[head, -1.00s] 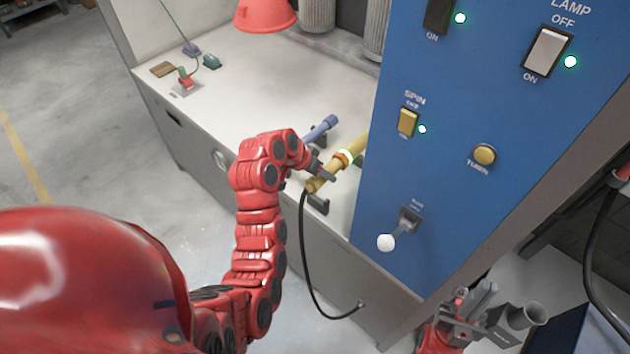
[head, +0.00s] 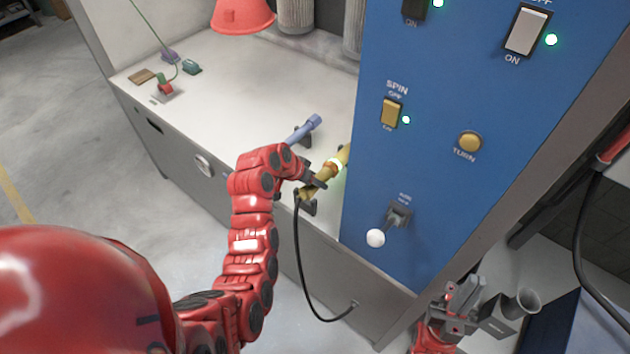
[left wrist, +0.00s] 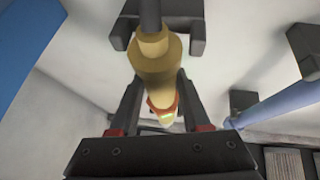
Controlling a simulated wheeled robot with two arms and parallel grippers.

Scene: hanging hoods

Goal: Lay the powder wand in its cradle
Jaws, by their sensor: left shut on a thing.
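The powder wand (head: 325,176) is yellow, with a pale glowing ring and a black hose at its near end. My left gripper (head: 313,184) is shut on it near the hose end. In the left wrist view the wand (left wrist: 157,70) runs between the fingers (left wrist: 160,103). A dark cradle block (head: 309,208) stands just below the near end, and shows beyond the wand in the wrist view (left wrist: 196,38). I cannot tell whether they touch.
A blue wand (head: 305,128) lies on dark supports beside the powder wand. The blue panel (head: 440,190), with switches and a white-knobbed lever (head: 376,238), stands close on the right. A red hood (head: 243,14) hangs above the bench.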

